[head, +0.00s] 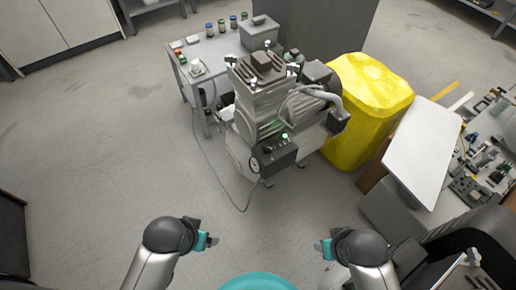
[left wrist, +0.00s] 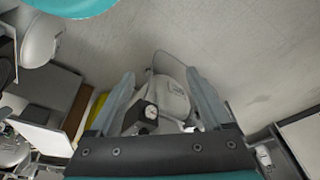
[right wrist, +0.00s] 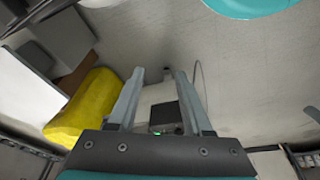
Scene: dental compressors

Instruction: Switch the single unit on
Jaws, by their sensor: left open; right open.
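The single compressor unit (head: 262,98) stands on the floor in the middle of the head view. Its dark control box (head: 273,156) faces me, with a round gauge and a lit green lamp (head: 285,136). The unit also shows between the fingers in the left wrist view (left wrist: 172,92), with its gauge visible. The right wrist view shows the dark box (right wrist: 163,115) and green light, partly hidden by my gripper. My left gripper (head: 210,241) and right gripper (head: 322,248) are both open, empty and apart from the unit, on its near side.
A small grey table (head: 212,48) with jars is behind left. A white-topped surface (head: 424,140) and cluttered bench (head: 485,160) are at right. A thin cable (head: 217,185) loops on the floor. The left floor is clear.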

